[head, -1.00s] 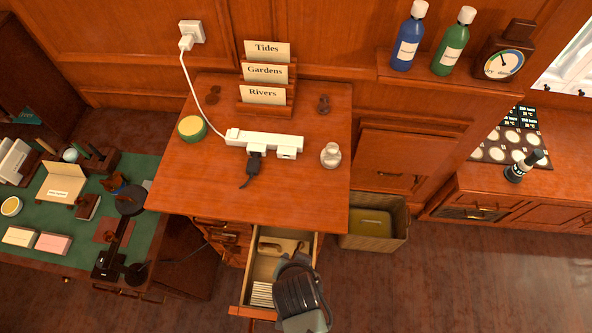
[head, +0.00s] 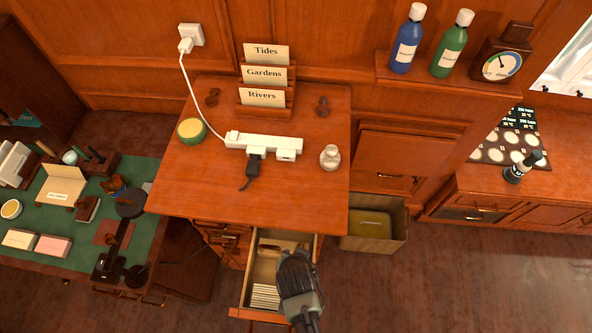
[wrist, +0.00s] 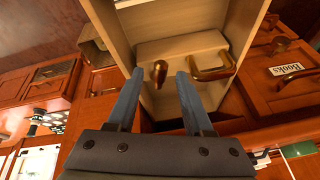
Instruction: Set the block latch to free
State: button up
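The block latch looks like a small brass knob (wrist: 158,72) on a pale wooden block (wrist: 185,46) inside an open drawer. It stands out toward the wrist camera. A curved brass handle (wrist: 214,71) sits on the same block, to the right of the knob. My gripper (wrist: 160,74) is open, with one finger on each side of the knob; I cannot tell whether either finger touches it. In the head view my gripper (head: 295,258) reaches over the open drawer (head: 247,284) and hides part of its inside.
White cards (head: 265,295) fill the drawer's front left. The cabinet top (head: 200,180) above holds a power strip (head: 264,143), a green tin (head: 192,130) and a card stand (head: 264,112). A bin (head: 372,224) stands right of the drawer. Open floor lies at lower right.

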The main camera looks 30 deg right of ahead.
grip_shut()
jog(key=shift+w+a, duration=0.1)
jog(key=m+b, duration=0.1)
jog(key=m, duration=0.1)
jog(key=w+m+g+h+b, duration=0.1)
jog(key=a+m, duration=0.1)
jog(key=m, duration=0.1)
jog(key=shift+w+f+m+h+b, duration=0.15)
jog(key=shift+w+m+h+b, duration=0.15)
jog(key=shift+w+h+b, duration=0.1)
jog(key=m+g+b, duration=0.1)
jog(key=w+m+b, duration=0.1)
jog(key=m, duration=0.1)
jog(key=shift+w+a+g+h, duration=0.1)
jog(key=shift+w+g+h, duration=0.05)
jog(key=shift+g+h, duration=0.2)
jog(key=shift+w+m+g+b, duration=0.25)
jog(key=shift+m+g+b, duration=0.1)
jog(key=shift+m+b, duration=0.4)
jog(key=shift+w+m+g+b, duration=0.25)
jog(key=shift+m+b, duration=0.3)
jog(key=shift+m, duration=0.3)
jog(key=shift+o, duration=0.4)
grip_release()
jog(key=shift+r, duration=0.2)
